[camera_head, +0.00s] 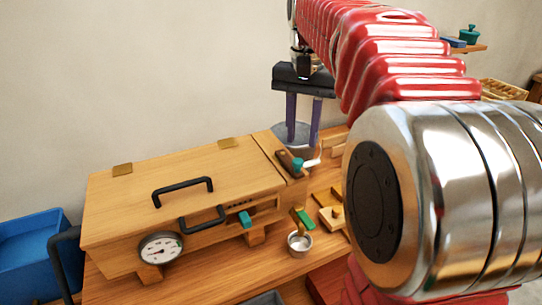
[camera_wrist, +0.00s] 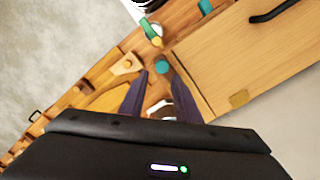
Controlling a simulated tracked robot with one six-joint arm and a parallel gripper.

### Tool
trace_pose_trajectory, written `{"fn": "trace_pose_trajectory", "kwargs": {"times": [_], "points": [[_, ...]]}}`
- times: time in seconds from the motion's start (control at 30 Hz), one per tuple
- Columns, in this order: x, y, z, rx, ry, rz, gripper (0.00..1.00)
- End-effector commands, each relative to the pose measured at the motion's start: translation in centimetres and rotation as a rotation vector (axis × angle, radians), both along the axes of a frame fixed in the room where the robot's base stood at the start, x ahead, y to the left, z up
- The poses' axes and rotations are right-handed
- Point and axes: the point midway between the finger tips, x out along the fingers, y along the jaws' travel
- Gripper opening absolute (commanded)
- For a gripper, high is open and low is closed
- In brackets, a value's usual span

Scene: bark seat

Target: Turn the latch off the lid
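A wooden box with a wide lid (camera_head: 190,187) stands on the bench. A short dark bar with a teal knob (camera_head: 297,164), which looks like the latch, sits on the box's right end near the lid's edge. The teal knob also shows in the wrist view (camera_wrist: 161,67), just beyond my fingertips. My gripper (camera_head: 302,142) points down with its two purple fingers apart and nothing between them. It is above and behind the knob, apart from it as far as I can tell. In the wrist view my gripper (camera_wrist: 157,78) partly hides the box's end.
The lid carries a black handle (camera_head: 183,188). A round gauge (camera_head: 160,248) and a teal tab (camera_head: 245,219) are on the front. A metal cup (camera_head: 299,242), a green-handled item (camera_head: 306,219) and wooden pieces lie right of the box. A blue bin (camera_head: 30,258) is at left.

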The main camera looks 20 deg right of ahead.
Motion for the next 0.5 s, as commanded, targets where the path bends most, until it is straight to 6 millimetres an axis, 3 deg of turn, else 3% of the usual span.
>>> {"fn": "trace_pose_trajectory", "kwargs": {"times": [0.3,0.5], "points": [[0.0,0.0,2.1,0.0,0.0,0.0,0.3],[0.0,0.0,2.2,0.0,0.0,0.0,0.3]]}}
